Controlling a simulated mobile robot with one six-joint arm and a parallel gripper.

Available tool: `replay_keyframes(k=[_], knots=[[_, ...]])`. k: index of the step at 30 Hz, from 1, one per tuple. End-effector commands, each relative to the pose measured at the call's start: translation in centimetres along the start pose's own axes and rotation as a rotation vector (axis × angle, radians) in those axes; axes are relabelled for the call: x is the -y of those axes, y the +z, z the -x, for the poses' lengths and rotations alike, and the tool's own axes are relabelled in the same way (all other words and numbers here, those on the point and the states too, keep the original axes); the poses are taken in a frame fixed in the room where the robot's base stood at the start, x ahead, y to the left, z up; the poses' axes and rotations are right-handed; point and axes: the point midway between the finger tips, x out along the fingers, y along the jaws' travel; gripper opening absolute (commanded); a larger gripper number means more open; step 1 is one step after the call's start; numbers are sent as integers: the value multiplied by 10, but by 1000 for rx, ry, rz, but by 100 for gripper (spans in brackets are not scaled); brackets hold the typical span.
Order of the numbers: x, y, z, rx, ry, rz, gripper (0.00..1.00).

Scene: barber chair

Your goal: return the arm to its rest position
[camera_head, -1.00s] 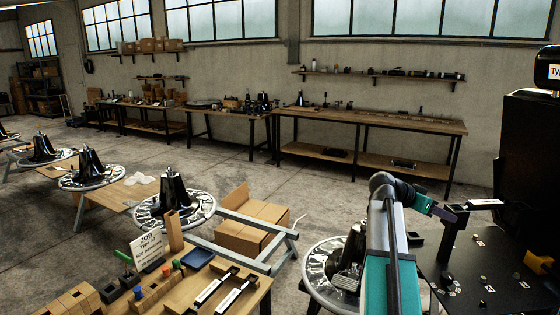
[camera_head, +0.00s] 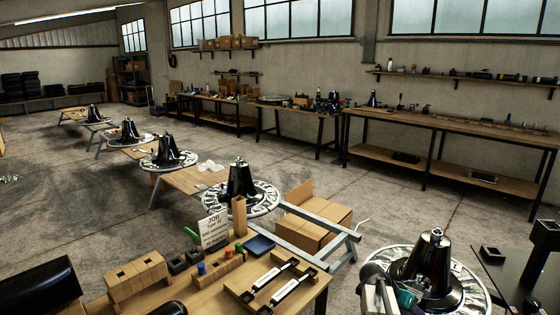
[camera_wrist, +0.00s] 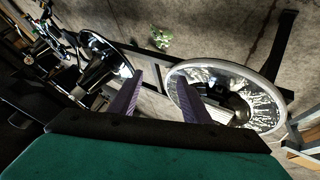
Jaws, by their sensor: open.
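My gripper (camera_wrist: 160,76) is open in the wrist view, its two purple-grey fingers apart with nothing between them. Past the fingers a round silver chair base (camera_wrist: 225,75) lies to the right, and another dark and chrome round base shows to the left. In the head view my arm shows only in part, low at the right, folded in front of the nearest chair base (camera_head: 472,290) with its black cone. The fingers cannot be made out there.
A wooden bench (camera_head: 210,303) at the front holds wooden blocks, a job sign (camera_head: 213,229) and a tray with two silver-white bars. Several chair bases stand in a row to the left. A cardboard box (camera_head: 312,222) sits on the floor. A dark table (camera_head: 510,265) stands at right.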

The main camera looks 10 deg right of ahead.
Motion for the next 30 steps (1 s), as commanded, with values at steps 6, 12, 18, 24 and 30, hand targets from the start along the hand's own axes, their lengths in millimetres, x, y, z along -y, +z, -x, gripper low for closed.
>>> replay_keyframes(k=[6, 12, 18, 24, 30], knots=[[40, 88, -17, 74, -33, 143, 44], [64, 168, -30, 144, -61, 272, 44], [78, 249, -41, 218, -88, 405, 44], [81, 329, -50, 298, -114, 539, 44], [72, 407, -58, 386, -144, 673, 44]])
